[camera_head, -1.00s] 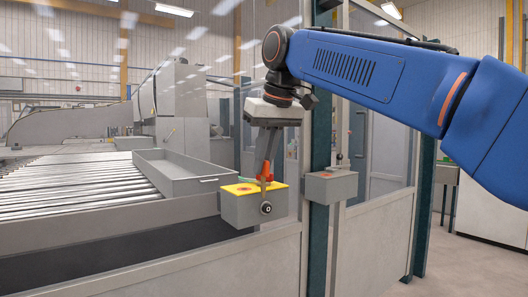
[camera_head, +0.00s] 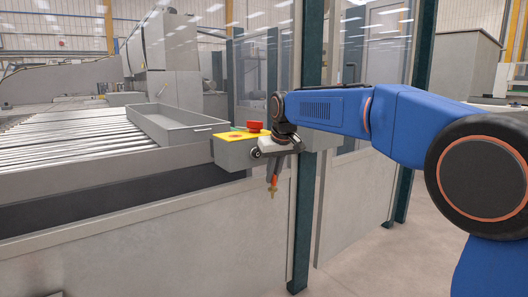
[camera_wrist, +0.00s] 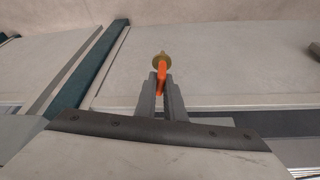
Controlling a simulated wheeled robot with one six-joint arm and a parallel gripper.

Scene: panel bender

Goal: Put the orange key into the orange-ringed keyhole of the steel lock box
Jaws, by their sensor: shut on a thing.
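My gripper (camera_head: 273,180) is shut on the orange key (camera_head: 274,184) and holds it pointing down, in front of the pale panel. In the wrist view the orange key (camera_wrist: 162,76) sticks out between the fingertips (camera_wrist: 161,86), with a brass-coloured end beyond. No orange-ringed keyhole on a steel lock box can be made out for certain. A grey box (camera_head: 232,154) has a yellow top plate with an orange-red round mark and a red button (camera_head: 254,127). The gripper hangs to the right of and below this box. My wrist covers part of its right side.
A grey tray (camera_head: 170,128) lies on the roller table (camera_head: 70,150) at the left. Dark green posts (camera_head: 302,225) and glass panels stand beside and behind my arm. The pale panel (camera_head: 180,235) fills the lower middle. Open floor shows at the lower right.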

